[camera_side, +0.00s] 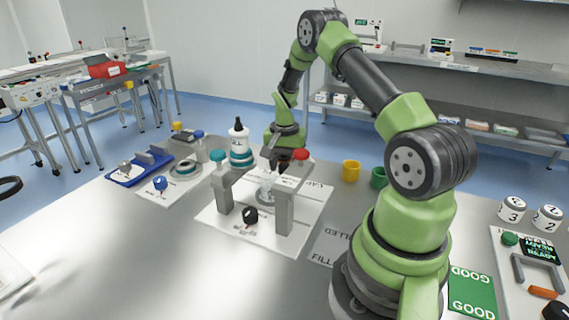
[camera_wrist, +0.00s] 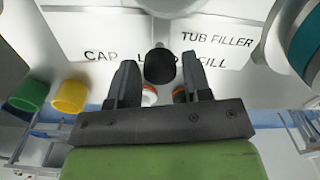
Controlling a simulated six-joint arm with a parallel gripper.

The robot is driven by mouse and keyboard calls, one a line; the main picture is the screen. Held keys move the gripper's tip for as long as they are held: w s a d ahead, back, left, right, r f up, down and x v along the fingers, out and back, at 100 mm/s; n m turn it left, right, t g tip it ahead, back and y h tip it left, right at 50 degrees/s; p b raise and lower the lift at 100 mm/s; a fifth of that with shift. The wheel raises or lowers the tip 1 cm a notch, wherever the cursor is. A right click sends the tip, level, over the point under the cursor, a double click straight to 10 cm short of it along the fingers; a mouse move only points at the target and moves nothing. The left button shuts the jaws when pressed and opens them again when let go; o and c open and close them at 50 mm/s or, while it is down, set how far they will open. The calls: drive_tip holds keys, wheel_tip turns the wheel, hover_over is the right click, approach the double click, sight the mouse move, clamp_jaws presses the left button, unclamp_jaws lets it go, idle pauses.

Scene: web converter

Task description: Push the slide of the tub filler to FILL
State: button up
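The tub filler (camera_side: 285,215) is a white base with two grey posts and a bridge, standing in the middle of the table. Its plate (camera_wrist: 215,62) carries the words CAP, a partly covered word beginning with L, and FILL, right of it. A black round knob (camera_wrist: 160,66) covers part of the middle word; I take it as the slide's handle. My gripper (camera_wrist: 157,75) is open, with one dark finger on each side of the knob; contact cannot be told. In the side view my gripper (camera_side: 283,163) is low behind the bridge, and the slide is mostly hidden.
A black knob (camera_side: 250,214) sits at the base's front. A white bottle (camera_side: 239,142) stands left; yellow (camera_side: 351,171) and green (camera_side: 378,177) cups stand right.

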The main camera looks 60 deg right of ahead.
clamp_jaws()
drive_tip(key=shift+w, duration=2)
drive_tip(key=shift+o, duration=1.7)
unclamp_jaws()
wheel_tip(320, 180, up, 10)
